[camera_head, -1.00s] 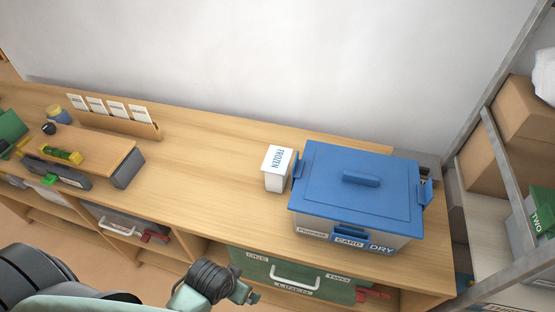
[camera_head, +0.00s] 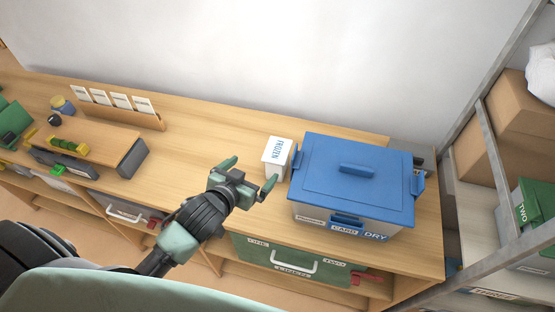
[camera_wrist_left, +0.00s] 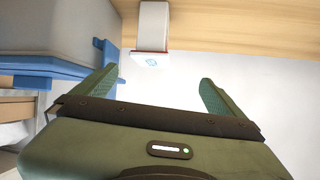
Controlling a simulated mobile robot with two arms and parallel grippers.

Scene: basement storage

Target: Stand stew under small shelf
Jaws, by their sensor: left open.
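A white container (camera_head: 276,158) with "FROZEN" on its lid stands upright on the long wooden counter, left of the blue-lidded bin. No label reading stew is legible; this container is the likely match. It also shows at the top of the left wrist view (camera_wrist_left: 152,28). My left gripper (camera_head: 250,172) is open and empty, just left and in front of the container. Its two fingers (camera_wrist_left: 155,88) are spread in the left wrist view, apart from the container. The small shelf (camera_head: 100,146), a low wooden board, stands at the left of the counter; the space under it is mostly hidden. My right gripper is out of view.
The blue-lidded bin (camera_head: 335,175) stands close to the container's right. A wooden card holder (camera_head: 118,112) stands behind the small shelf, and a yellow-green level (camera_head: 68,149) lies on it. The counter (camera_head: 190,150) is clear between shelf and container. A metal rack (camera_head: 485,125) stands at right.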

